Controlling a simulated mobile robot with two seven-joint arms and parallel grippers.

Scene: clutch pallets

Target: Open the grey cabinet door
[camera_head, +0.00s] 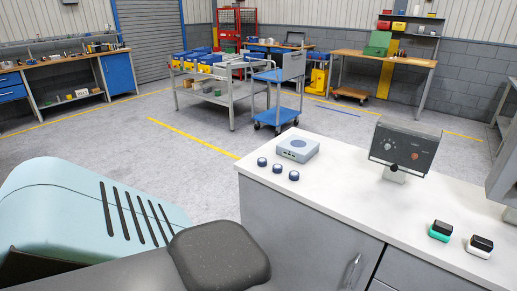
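A grey cabinet (296,238) with a white top (342,190) stands at the lower right of the head view. Its grey front faces me, and a metal bar handle (352,269) stands upright near the right edge of one door. The door looks closed, flush beside a dark vertical seam to its right. The lower part of the door is cut off by the frame. Neither of my grippers is in view.
On the cabinet top are a grey-blue box (298,148), several small round dark-blue pieces (278,168), a control panel (404,146), a green-black block (440,231) and a white-black block (480,246). Carts (222,95) stand further back. Grey floor left of the cabinet is open.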

